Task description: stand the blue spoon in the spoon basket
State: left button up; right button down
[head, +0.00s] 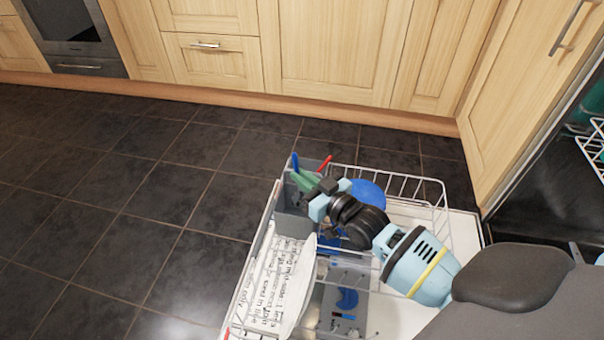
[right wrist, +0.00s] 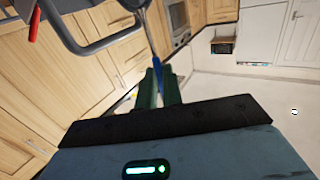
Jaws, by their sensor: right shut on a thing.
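The blue spoon (head: 295,161) is held by its blue handle between the green fingertips of my right gripper (head: 305,181). The right wrist view, which appears upside down, shows the blue handle (right wrist: 158,72) between the fingers and the thin metal part running away toward the basket. The spoon stands roughly upright, handle up. The grey spoon basket (head: 291,226) is at the left back of the rack, just beneath my gripper; its grey rim bar (right wrist: 95,46) is beside the spoon. The spoon's lower end is hidden, so I cannot tell how deep it is. My left gripper is out of view.
A red handle (head: 325,162) sticks up right of my gripper. A white lettered plate (head: 271,285) stands in front of the basket. A blue dish (head: 369,194) lies behind my wrist in the white wire rack (head: 437,208). Dark floor tiles at left are clear.

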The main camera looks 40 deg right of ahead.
jog(key=shift+f+b, duration=1.2)
jog(key=shift+f, duration=0.55)
jog(key=c, duration=1.5)
grip_release()
jog(key=shift+s+d+r+p, duration=0.15)
jog(key=shift+s+p, duration=0.45)
jog(key=shift+s, duration=0.7)
jog(key=shift+s+d+f+p, duration=0.15)
jog(key=shift+s+p, duration=0.45)
jog(key=shift+s, duration=0.65)
jog(key=shift+s+d+r+p, duration=0.2)
jog(key=shift+s+p, duration=0.4)
jog(key=shift+s, duration=0.7)
